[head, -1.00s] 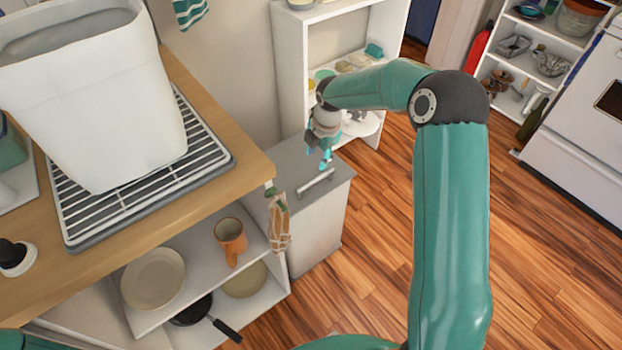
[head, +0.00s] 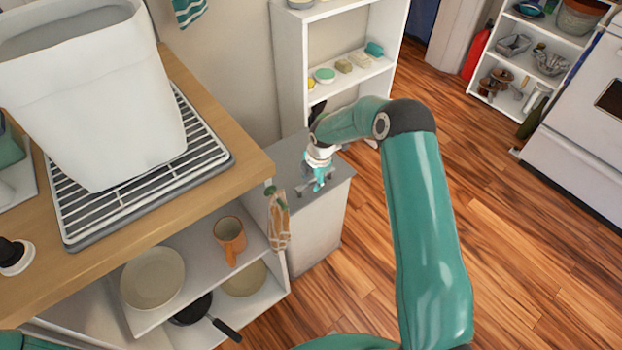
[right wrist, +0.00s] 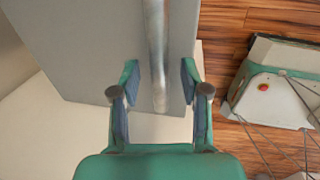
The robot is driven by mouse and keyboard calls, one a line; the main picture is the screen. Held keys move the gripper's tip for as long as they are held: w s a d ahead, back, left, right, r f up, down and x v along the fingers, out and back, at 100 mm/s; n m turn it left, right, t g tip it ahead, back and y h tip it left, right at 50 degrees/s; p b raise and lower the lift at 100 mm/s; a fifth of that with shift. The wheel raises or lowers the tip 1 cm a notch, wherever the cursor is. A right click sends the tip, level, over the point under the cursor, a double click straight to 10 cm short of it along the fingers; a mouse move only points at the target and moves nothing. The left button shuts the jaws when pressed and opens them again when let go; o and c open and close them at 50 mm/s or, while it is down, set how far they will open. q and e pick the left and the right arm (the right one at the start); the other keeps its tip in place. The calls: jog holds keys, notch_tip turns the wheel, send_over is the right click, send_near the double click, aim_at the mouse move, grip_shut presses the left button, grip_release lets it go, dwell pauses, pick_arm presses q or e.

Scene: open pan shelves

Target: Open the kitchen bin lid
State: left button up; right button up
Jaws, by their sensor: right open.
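The kitchen bin (head: 318,232) is a white box with a flat grey lid (head: 285,158) that lies shut, beyond the end of the counter. The lid also shows in the right wrist view (right wrist: 85,45), with a pale bar handle (right wrist: 157,45) on it. My right gripper (head: 318,186) is over the lid at the handle, which it mostly hides in the head view. In the right wrist view its open fingers (right wrist: 160,90) are on either side of the handle's near end, with gaps showing. I cannot tell how far the fingertips are above the lid. My left gripper is out of view.
A wooden counter (head: 225,187) carries a large white container (head: 105,110) on a wire rack. A white shelf unit (head: 290,75) stands behind the bin. Wooden floor is clear to the right.

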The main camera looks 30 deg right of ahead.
grip_shut()
